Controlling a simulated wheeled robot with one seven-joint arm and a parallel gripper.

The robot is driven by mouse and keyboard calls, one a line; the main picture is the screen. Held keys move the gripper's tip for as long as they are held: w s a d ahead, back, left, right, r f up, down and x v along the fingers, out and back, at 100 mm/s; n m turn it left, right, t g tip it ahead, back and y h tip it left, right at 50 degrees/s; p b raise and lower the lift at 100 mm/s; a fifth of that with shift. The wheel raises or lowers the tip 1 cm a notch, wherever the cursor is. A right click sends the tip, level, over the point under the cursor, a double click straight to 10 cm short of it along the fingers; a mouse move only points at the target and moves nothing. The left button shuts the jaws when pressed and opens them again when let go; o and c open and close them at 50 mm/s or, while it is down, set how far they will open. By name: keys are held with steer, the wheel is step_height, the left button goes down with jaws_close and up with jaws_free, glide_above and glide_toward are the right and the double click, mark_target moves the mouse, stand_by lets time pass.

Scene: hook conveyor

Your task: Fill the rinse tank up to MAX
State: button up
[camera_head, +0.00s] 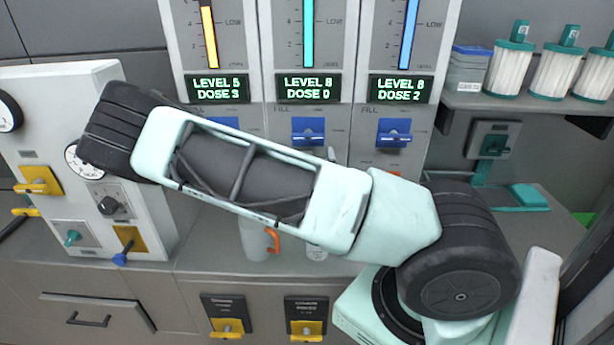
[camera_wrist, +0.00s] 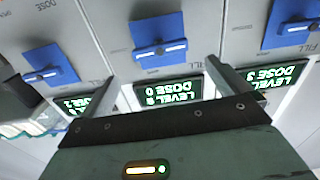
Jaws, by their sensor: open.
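Three wall tanks stand side by side in the head view, with a yellow gauge (camera_head: 209,35), a teal gauge (camera_head: 308,35) and a blue gauge (camera_head: 408,35). Their displays appear to read LEVEL 5 DOSE 3 (camera_head: 218,89), LEVEL 8 DOSE 0 (camera_head: 308,88) and LEVEL 8 DOSE 2 (camera_head: 400,89). I see no readable name marking the rinse tank. Under the middle display is a blue FILL lever (camera_head: 308,131). In the upside-down wrist view my gripper (camera_wrist: 158,75) is open and empty, its fingers apart before the middle tank, near its blue lever (camera_wrist: 158,47). The head view hides my gripper behind my arm.
A blue lever (camera_head: 394,132) sits under the right tank; the left one is partly covered by my arm. A white panel (camera_head: 95,85) with dials and yellow levers stands left. White canisters (camera_head: 508,70) stand on the right shelf. A bottle (camera_head: 254,238) stands below the tanks.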

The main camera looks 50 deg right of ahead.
steer(key=p+v, duration=0.4)
steer(key=v, duration=0.3)
steer(key=shift+a, duration=0.1)
stand_by(1.3)
